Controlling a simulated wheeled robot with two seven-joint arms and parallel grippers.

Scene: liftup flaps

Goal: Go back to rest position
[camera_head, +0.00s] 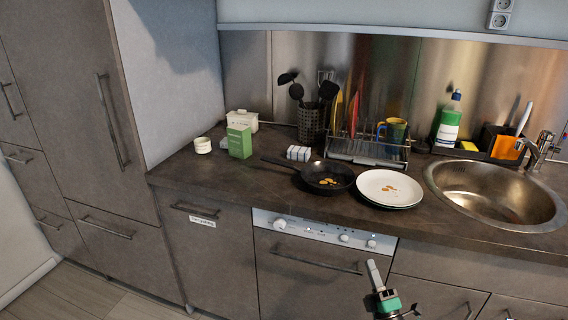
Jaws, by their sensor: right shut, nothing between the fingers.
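My right gripper (374,272) shows at the bottom of the head view, right of the middle, in front of the dishwasher and cabinet fronts. Its fingers are together and hold nothing, and it is below the worktop edge. My left gripper is not in the head view. The dishwasher (308,272) below the worktop has its door closed. The cabinet doors and drawers in view look closed.
On the worktop (225,190) stand a black frying pan (328,188), a white plate (388,201), a green box (239,141) and a dish rack (366,150). A steel sink (490,205) is at the right. The floor (90,293) at lower left is clear.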

